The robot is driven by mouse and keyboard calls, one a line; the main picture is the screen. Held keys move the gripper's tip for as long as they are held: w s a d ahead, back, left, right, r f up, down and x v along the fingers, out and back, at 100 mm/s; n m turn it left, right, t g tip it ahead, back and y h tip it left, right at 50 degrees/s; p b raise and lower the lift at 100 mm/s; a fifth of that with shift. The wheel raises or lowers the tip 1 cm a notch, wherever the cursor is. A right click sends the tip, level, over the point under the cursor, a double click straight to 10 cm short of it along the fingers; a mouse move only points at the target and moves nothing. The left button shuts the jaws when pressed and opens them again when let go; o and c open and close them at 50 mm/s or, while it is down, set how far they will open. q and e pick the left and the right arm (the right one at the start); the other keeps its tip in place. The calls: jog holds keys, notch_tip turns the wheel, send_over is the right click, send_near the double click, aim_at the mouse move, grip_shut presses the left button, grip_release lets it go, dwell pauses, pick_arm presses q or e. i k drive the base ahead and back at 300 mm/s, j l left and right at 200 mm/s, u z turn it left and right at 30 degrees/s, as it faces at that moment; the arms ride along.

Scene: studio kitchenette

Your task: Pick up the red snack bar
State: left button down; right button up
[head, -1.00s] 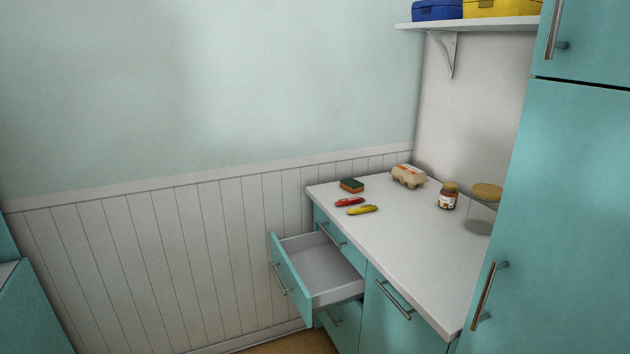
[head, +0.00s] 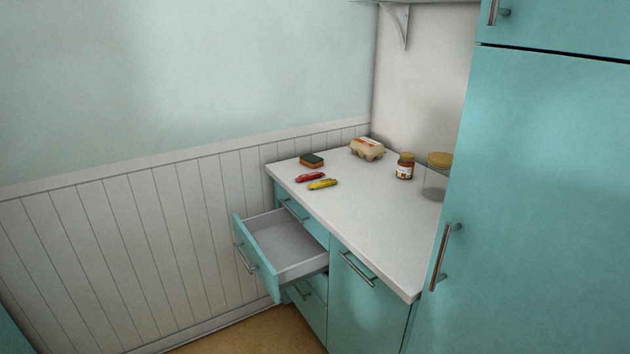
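The red snack bar (head: 310,177) lies flat on the white countertop (head: 370,215), near its left front edge. A yellow snack bar (head: 323,184) lies just in front of it and to its right, close beside it. Neither of my grippers shows in the head view.
An open, empty-looking drawer (head: 290,247) juts out below the counter's left end. A sponge (head: 312,160), an egg carton (head: 367,148), a labelled jar (head: 404,167) and a glass jar with a tan lid (head: 436,184) stand on the counter. A tall teal cabinet (head: 540,200) borders the right.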

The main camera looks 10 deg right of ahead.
aim_at(312, 176)
jog(key=z, duration=0.3)
jog(key=i+j+z, duration=0.75)
jog(key=k, duration=0.05)
